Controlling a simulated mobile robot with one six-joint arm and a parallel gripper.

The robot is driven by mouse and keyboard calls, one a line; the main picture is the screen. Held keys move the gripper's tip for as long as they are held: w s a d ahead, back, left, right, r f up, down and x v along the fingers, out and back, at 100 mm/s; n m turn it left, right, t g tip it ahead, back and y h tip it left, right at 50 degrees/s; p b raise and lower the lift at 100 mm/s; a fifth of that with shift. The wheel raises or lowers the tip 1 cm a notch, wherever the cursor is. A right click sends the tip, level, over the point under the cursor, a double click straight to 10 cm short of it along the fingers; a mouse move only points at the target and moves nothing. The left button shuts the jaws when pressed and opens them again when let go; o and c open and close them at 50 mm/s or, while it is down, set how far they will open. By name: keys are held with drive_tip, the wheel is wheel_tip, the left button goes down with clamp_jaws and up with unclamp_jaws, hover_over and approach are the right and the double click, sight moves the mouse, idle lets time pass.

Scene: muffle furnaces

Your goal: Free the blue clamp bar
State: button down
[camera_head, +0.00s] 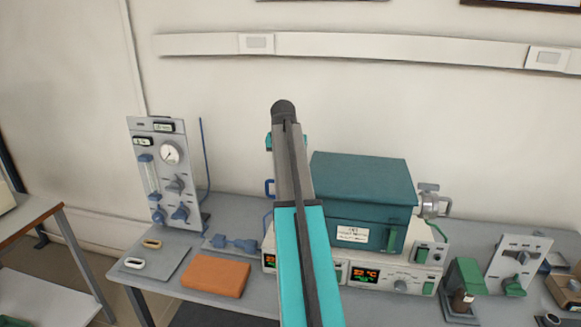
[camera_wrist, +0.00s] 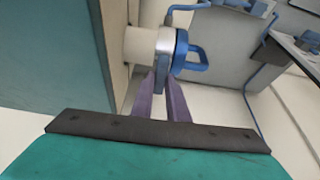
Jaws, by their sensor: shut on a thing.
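In the wrist view the blue clamp (camera_wrist: 191,57) sits at the end of a pale pipe stub (camera_wrist: 139,45) with a silver ring. Its blue loop handle points right. My gripper (camera_wrist: 162,82) has purple fingers that reach up to the clamp from below. A narrow grey bar under the ring lies between the fingertips, and the fingers are closed on it. The exact contact is partly hidden.
A teal furnace wall (camera_wrist: 55,50) stands close left of the fingers. In the head view a teal furnace (camera_head: 365,190) stands right of my arm. A gas panel (camera_head: 165,172) and an orange block (camera_head: 216,276) are on the bench to the left.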

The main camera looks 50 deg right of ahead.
drive_tip(key=shift+w+a+m, duration=0.1)
drive_tip(key=shift+w+m, duration=0.05)
drive_tip(key=shift+m, duration=0.15)
drive_tip(key=c, duration=1.7)
unclamp_jaws()
drive_tip(key=shift+r, duration=0.15)
drive_tip(key=shift+b+v, duration=1.45)
drive_tip(key=shift+v, duration=5.35)
